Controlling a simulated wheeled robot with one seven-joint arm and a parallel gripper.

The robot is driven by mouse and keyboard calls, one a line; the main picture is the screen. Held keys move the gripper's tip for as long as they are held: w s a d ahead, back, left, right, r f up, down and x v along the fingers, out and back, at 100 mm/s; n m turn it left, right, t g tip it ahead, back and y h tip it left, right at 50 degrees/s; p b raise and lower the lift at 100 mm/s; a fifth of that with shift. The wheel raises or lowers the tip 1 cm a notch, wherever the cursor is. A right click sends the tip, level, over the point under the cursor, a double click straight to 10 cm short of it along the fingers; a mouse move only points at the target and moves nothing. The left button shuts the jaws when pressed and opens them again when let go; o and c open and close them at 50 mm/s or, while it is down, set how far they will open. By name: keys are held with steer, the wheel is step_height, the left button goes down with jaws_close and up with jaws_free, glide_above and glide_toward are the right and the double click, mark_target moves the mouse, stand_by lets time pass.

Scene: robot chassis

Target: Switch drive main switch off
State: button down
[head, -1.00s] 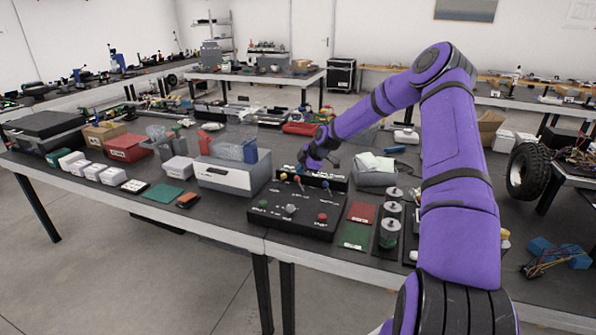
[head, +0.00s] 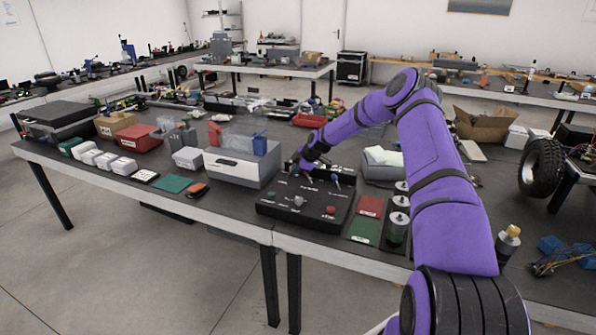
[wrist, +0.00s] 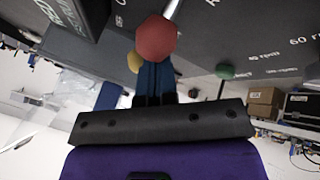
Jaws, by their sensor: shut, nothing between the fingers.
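A dark control box (head: 290,214) stands at the table's front edge, with a green button (head: 271,196), a grey knob (head: 299,201) and a red button (head: 330,210) on top. Levers stand at its back; a blue-tipped one (head: 336,177) shows on the right. My gripper (head: 300,168) is over the back left of the box, hiding other levers. In the wrist view my shut blue fingers (wrist: 155,78) are right at a red-tipped lever (wrist: 156,38), which overlaps their tips; contact is unclear. A yellow tip (wrist: 134,62) and a green tip (wrist: 225,72) are beside them. The main switch's label is not readable.
A grey case (head: 240,171) stands just left of the box. Red (head: 370,206) and green (head: 363,230) plates and a stack of white-topped cylinders (head: 398,218) are close on its right. A grey device (head: 382,170) stands behind right.

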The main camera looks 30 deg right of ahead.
steer(key=shift+w+a+r, duration=0.1)
steer(key=shift+a, duration=0.05)
steer(key=shift+w+r+g, duration=0.1)
steer(key=shift+g, duration=0.2)
